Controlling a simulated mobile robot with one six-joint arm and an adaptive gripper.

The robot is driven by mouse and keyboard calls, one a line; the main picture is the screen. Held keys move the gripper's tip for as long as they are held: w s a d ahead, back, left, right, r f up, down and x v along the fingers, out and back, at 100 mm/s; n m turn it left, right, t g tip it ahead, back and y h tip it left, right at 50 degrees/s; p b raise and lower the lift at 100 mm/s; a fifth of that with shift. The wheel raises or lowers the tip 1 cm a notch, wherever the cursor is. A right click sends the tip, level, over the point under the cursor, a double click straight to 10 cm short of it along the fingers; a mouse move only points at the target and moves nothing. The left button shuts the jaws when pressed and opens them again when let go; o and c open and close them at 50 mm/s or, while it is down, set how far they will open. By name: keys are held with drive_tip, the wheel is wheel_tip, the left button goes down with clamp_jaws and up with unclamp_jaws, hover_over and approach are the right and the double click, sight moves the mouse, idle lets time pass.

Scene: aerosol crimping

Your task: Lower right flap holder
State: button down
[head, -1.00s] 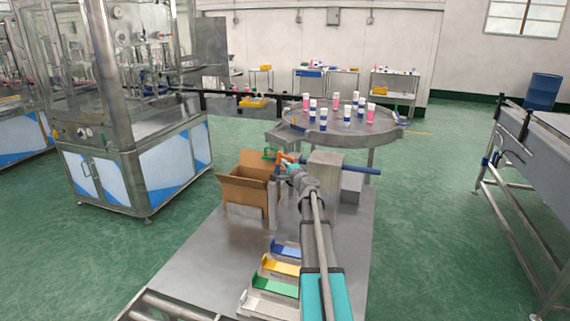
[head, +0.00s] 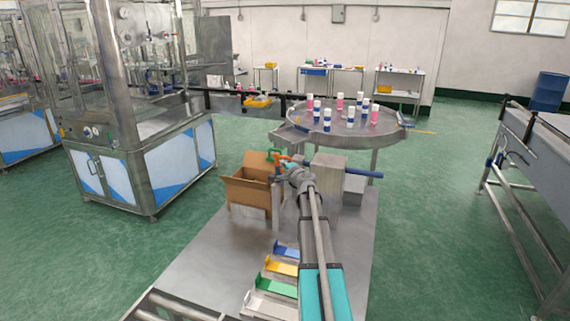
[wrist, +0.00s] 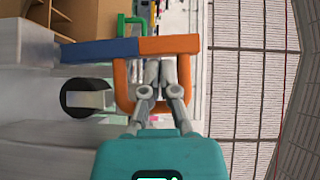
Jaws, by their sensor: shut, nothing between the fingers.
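In the wrist view an orange U-shaped holder (wrist: 122,85) hangs from a bar that is blue on the left and orange on the right. My gripper (wrist: 160,68) is shut and empty. Its fingertips overlap the orange loop's opening near the bar; I cannot tell whether they touch it. A green holder (wrist: 121,27) shows farther back. In the head view the orange holder (head: 281,158) and green holder (head: 273,154) stand by the open cardboard box (head: 250,190). My forearm hides part of that area. Which holder is the right one is not marked.
A grey block (head: 326,175) with a blue rod (head: 362,173) stands right of the box. Blue, yellow, green and white trays (head: 272,285) lie on the near bench. A round table (head: 290,132) carries several bottles. Bare bench (head: 205,265) lies left of the trays.

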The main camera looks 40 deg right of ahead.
drive_tip(key=shift+w+d+r+p, duration=0.1)
drive_tip(key=shift+p, duration=0.2)
drive_tip(key=shift+n, duration=0.3)
drive_tip(key=shift+w+d+r+g+p, duration=0.1)
drive_tip(key=shift+g+p, duration=0.3)
drive_tip(key=shift+p, duration=0.05)
